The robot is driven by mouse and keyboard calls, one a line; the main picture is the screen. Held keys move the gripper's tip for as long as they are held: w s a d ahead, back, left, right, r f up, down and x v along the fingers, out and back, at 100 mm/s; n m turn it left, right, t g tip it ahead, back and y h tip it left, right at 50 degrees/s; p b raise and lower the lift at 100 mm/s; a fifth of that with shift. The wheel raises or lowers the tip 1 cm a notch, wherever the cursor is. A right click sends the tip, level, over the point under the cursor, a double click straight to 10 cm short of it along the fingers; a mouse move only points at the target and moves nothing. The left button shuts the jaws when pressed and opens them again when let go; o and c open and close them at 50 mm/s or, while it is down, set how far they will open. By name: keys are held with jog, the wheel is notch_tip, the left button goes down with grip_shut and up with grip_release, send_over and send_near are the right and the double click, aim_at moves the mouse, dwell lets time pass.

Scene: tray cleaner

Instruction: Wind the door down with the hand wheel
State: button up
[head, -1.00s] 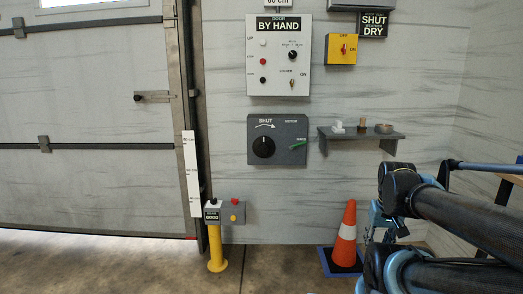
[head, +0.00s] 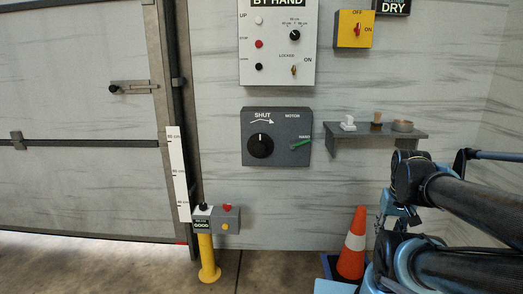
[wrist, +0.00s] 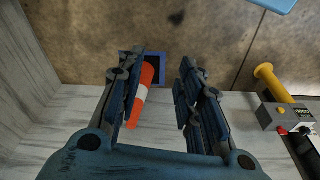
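The hand wheel (head: 260,146) is a round black knob with a white mark at its top, on a grey box (head: 277,118) on the wall. The box reads SHUT with an arrow curving right. A green lever (head: 301,142) on it points up and right at the HAND label, below MOTOR. The grey panelled door (head: 80,185) stands at the left, with a bright gap under its lower edge. My gripper (wrist: 158,68) is open and empty in the wrist view, pointing down over the floor and cone. In the head view its fingers cannot be made out, and it is well right of the wheel.
A white control panel (head: 275,75) and yellow switch (head: 355,29) are above. A shelf (head: 345,143) with small items juts out right of the wheel box. An orange cone (head: 353,245) and yellow post (head: 207,258) stand below. A marked scale (head: 178,175) is beside the door.

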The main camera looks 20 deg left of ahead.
jog(key=o, duration=0.7)
jog(key=shift+s+r, duration=0.2)
jog(key=shift+s, duration=0.05)
jog(key=shift+c, duration=0.2)
jog(key=shift+o, duration=1)
jog(key=shift+w+d+r, duration=0.1)
jog(key=shift+d+r, duration=0.05)
jog(key=shift+r, duration=0.1)
jog(key=w+a+r+n+t+h, duration=0.25)
jog(key=w+n, duration=0.35)
jog(key=w, duration=0.4)
jog(key=w+a+r+n+t+h, duration=0.25)
jog(key=w+n, duration=0.35)
jog(key=w, duration=0.5)
jog(key=n+t+y, duration=0.9)
jog(key=n+t, duration=0.1)
jog(key=n, duration=1.1)
send_near(260, 149)
jog(key=x, duration=1.1)
jog(key=shift+w+f, duration=0.1)
jog(key=shift+w, duration=0.2)
jog(key=shift+c, duration=0.5)
